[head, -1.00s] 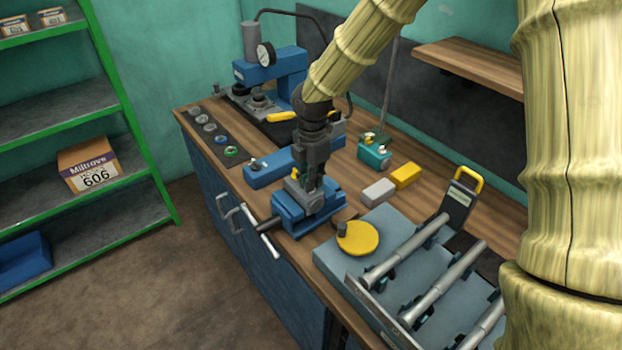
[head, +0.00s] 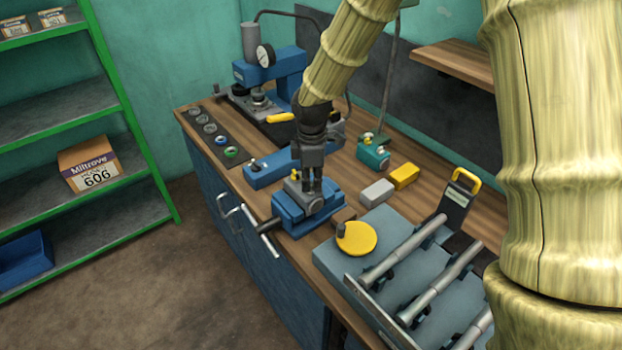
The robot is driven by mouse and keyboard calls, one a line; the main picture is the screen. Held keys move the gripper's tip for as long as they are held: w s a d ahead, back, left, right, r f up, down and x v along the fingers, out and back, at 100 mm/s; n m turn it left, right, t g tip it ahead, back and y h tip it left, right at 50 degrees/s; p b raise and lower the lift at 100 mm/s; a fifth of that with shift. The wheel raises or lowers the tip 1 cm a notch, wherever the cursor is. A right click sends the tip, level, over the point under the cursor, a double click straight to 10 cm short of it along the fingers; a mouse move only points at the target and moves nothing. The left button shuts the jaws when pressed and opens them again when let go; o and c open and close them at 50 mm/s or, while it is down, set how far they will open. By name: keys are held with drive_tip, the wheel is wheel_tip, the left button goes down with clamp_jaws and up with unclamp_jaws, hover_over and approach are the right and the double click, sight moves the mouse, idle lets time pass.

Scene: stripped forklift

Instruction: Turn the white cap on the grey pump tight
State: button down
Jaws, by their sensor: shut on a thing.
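The grey pump (head: 294,187) is held in the blue vise (head: 290,213) at the front edge of the workbench, and a small yellow part shows on its left side. My gripper (head: 313,190) points straight down over the pump's right part, with its fingers closed at the pump's top. The white cap cannot be made out; the fingers hide the spot between them, where they seem to be shut on it. Whether the cap sits level or how tight it is cannot be seen.
A yellow disc (head: 357,238) and a grey rack with metal tubes (head: 415,240) stand right of the vise. A blue press (head: 270,72) is behind. Grey (head: 377,192) and yellow (head: 404,177) blocks lie on the bench. Vise handles (head: 266,240) stick out in front.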

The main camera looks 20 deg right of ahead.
sight(311, 186)
drive_tip(key=m+p, duration=0.1)
drive_tip(key=m, duration=0.5)
drive_tip(key=shift+s, duration=0.1)
drive_tip(key=m, duration=0.6)
drive_tip(key=shift+a+m+p, duration=0.15)
drive_tip(key=shift+m+p, duration=0.15)
drive_tip(key=shift+m, duration=0.1)
drive_tip(key=c, duration=1.6)
unclamp_jaws()
wheel_tip(311, 186, up, 12)
